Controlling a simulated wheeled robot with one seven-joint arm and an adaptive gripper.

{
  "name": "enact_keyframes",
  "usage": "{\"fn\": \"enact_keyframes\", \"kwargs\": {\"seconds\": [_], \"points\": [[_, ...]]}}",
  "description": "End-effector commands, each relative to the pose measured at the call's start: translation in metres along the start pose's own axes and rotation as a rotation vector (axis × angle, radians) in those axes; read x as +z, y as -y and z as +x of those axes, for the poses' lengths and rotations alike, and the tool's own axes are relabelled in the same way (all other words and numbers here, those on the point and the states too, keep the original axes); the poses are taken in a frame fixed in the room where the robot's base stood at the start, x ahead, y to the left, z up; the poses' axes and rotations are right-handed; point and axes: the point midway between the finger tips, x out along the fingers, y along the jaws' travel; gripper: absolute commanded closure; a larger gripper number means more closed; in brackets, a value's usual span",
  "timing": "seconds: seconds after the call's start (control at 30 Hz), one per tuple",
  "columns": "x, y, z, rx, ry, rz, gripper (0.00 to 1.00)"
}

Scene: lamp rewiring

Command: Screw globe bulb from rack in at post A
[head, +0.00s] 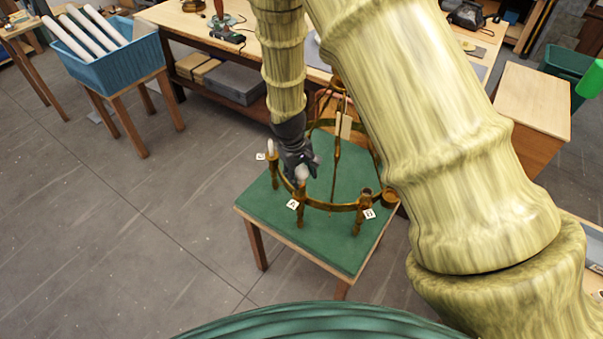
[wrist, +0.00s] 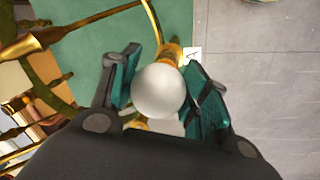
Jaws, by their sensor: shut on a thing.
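A brass ring-shaped lamp with several upright posts stands on a green-topped table (head: 262,223). Post A (head: 300,215) is at the ring's near side, beside a white label A (head: 293,204); the label also shows in the wrist view (wrist: 193,54). The white globe bulb (head: 302,174) is at the top of post A. In the wrist view the globe bulb (wrist: 158,90) is between the two fingers, with brass right behind it. My gripper (head: 302,166) is shut on the bulb, pointing down. The bulb's base and its thread are hidden.
Post D (head: 360,215), with a label, is to the right and shows no bulb. Post C (head: 271,155), at left, carries a pale candle-shaped piece. A blue crate with white tubes (head: 110,55) stands at upper left. The floor at left is clear.

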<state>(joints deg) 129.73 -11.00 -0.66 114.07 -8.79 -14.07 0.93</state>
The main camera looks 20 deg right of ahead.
Motion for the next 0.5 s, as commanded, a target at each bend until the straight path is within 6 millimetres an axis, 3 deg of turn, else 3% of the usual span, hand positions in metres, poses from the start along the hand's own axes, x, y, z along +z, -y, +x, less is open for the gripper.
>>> {"fn": "enact_keyframes", "kwargs": {"seconds": [0.17,0.5], "points": [[-0.0019,-0.0011,-0.0008,0.003,0.011,0.080,0.83],[-0.0029,0.0020,-0.0013,0.002,0.095,0.579,0.83]]}}
